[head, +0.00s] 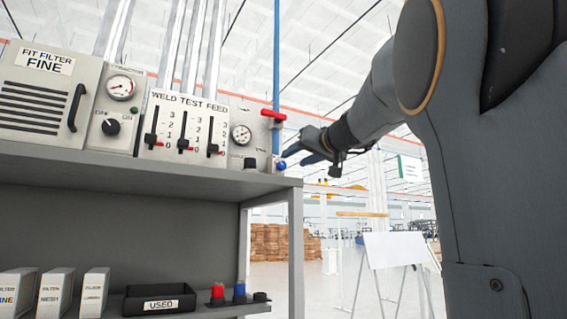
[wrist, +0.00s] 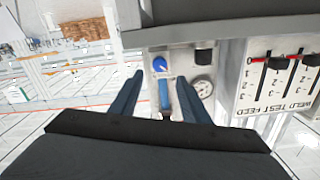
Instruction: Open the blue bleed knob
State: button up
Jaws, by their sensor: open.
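The blue bleed knob (head: 281,165) is small and round, at the right end of the panel row, low by the vertical blue pipe. In the wrist view the blue knob (wrist: 160,65) has a white pointer mark and sits beyond my fingertips, roughly between their lines. My gripper (head: 292,156) reaches in from the right, its fingers close to the knob in the head view. In the wrist view my gripper (wrist: 160,80) is open and empty, with two dark blue fingers apart. I see no finger touching the knob, though the exact gap is hard to tell.
A red lever handle (head: 273,115) sits on the blue pipe (head: 276,60) above the knob. A gauge (head: 241,135) and a black knob (head: 249,163) are left of it. The grey shelf (head: 150,172) lies below. Open room lies to the right.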

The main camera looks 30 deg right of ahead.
aim_at(283, 164)
jog(key=w+p, duration=0.3)
jog(key=w, duration=0.3)
jog(key=shift+w, duration=0.35)
jog(key=shift+c, duration=0.2)
